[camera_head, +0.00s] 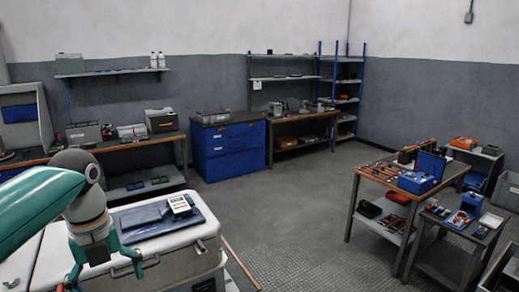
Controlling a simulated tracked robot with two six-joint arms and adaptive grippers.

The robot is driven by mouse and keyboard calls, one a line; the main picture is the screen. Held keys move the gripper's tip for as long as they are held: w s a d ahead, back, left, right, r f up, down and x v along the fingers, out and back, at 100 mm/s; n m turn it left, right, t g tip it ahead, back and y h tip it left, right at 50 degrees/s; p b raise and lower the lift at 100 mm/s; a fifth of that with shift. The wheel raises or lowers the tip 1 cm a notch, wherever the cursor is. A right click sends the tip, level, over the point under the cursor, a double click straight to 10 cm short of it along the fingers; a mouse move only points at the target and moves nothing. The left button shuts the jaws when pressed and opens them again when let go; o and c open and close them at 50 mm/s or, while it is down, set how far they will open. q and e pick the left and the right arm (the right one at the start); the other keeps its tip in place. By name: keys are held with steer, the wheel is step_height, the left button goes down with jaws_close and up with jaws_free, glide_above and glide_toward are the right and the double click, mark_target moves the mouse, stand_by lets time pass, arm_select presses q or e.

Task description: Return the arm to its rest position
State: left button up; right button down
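My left arm comes in from the left edge with a teal link and a grey wrist. My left gripper (104,266) points down over the near white-topped case at the lower left. Its teal fingers are spread apart, and I see nothing held between them. Some of the fingertips are near the bottom of the picture, and I cannot tell whether they touch the case. My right gripper is not in view.
The white-topped case (165,246) carries a dark blue folder (146,217) and a small white-faced meter (180,205). A workbench (448,176) with tools and a blue box (417,182) stands at the right. The floor (290,205) between is clear.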

arm_select(q)
steer(key=d+f+n+h, duration=0.1)
steer(key=d+f+n, duration=0.3)
steer(key=f, duration=0.7)
steer(key=d+f+n+h, duration=0.1)
steer(key=d+f+n, duration=0.3)
steer(key=f, duration=0.6)
steer(key=d+f+n+h, duration=0.1)
steer(key=d+f+n, duration=0.1)
steer(key=f+n, duration=0.65)
steer(key=s+d+f+n, duration=0.2)
steer(key=s+f+n, duration=0.5)
steer(key=s+f, duration=0.1)
steer(key=s+d+f+n, duration=0.3)
steer(key=s+f+n, duration=0.4)
steer(key=s+f, duration=0.1)
steer(key=shift+h, duration=0.4)
